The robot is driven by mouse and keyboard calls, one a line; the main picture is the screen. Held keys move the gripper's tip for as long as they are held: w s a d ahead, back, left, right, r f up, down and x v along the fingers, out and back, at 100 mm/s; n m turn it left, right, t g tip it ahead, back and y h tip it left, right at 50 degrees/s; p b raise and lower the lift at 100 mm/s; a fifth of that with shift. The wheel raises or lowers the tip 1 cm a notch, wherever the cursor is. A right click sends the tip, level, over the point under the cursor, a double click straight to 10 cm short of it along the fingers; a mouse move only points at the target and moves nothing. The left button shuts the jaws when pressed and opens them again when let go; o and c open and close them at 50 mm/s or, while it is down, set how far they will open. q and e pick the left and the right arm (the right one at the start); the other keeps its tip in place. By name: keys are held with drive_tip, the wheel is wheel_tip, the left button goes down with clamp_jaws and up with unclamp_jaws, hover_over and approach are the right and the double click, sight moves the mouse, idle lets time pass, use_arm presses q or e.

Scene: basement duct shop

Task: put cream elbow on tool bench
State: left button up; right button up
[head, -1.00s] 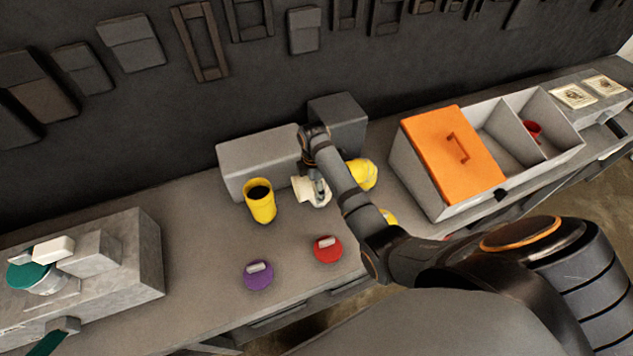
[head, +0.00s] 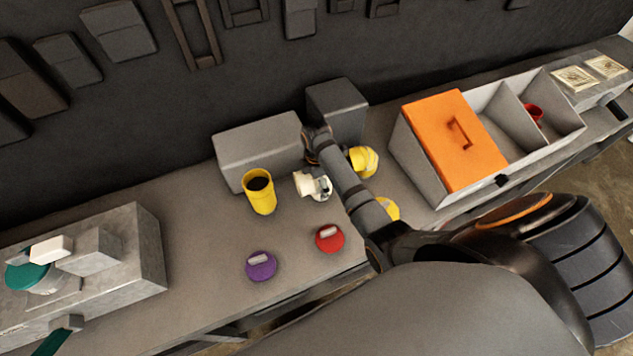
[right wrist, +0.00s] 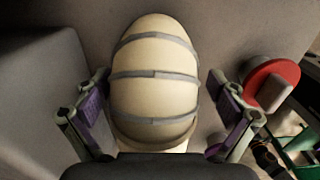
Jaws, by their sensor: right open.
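The cream elbow (head: 303,184) stands on the grey bench (head: 205,215), just right of a yellow cylinder. In the right wrist view the cream elbow (right wrist: 153,80), ringed with grey bands, fills the middle. My right gripper (right wrist: 158,88) is open, with one purple-padded finger on each side of the elbow. Small gaps seem to show between the pads and the elbow. In the head view my right gripper (head: 322,186) is partly hidden behind my own wrist and forearm. My left gripper is not in view.
Nearby are the yellow cylinder (head: 259,193), a yellow elbow-like piece (head: 364,162), a red lidded piece (head: 329,238) and a purple one (head: 261,265). Grey blocks (head: 258,147) stand behind. An orange-lidded bin (head: 450,145) is at right, a grey machine (head: 135,255) at left.

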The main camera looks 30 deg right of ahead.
drive_tip(key=shift+w, duration=0.1)
wheel_tip(320, 180, up, 4)
drive_tip(key=shift+f+b, duration=0.1)
drive_tip(key=shift+b, duration=0.65)
wheel_tip(320, 180, up, 6)
drive_tip(key=shift+r+b, duration=0.1)
drive_tip(key=shift+b, duration=0.65)
drive_tip(key=shift+r+p, duration=0.85)
drive_tip(key=shift+p, duration=0.3)
drive_tip(key=shift+r, duration=0.3)
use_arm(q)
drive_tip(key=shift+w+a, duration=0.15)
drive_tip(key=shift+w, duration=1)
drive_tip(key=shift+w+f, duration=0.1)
use_arm(e)
drive_tip(key=shift+f, duration=0.15)
